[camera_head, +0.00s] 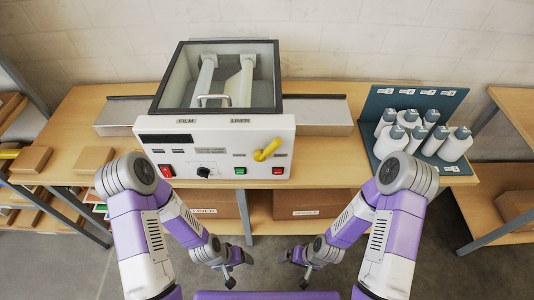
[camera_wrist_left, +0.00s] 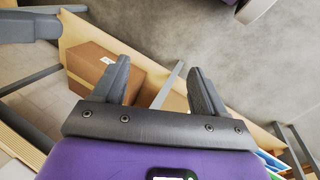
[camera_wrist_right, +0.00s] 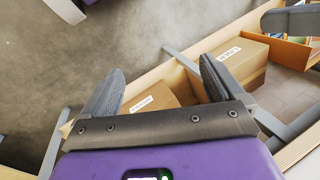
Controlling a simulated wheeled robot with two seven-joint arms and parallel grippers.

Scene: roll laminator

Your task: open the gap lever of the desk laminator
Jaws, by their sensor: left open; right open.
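The desk laminator (camera_head: 215,122) stands on the wooden table, with a clear lid over two white rolls and a white front panel. A yellow lever (camera_head: 267,151) sits at the right of the panel, tilted up to the right. My left gripper (camera_head: 228,281) hangs low in front of the table, well below and apart from the laminator; it is open and empty in the left wrist view (camera_wrist_left: 160,85). My right gripper (camera_head: 304,281) also hangs low, apart from everything; it is open and empty in the right wrist view (camera_wrist_right: 160,88).
A blue-grey rack (camera_head: 368,110) with several white bottles stands right of the laminator. Cardboard boxes (camera_head: 308,204) lie on the shelf below the tabletop (camera_head: 340,172). Small brown boxes (camera_head: 92,158) lie at the table's left. Open floor lies in front.

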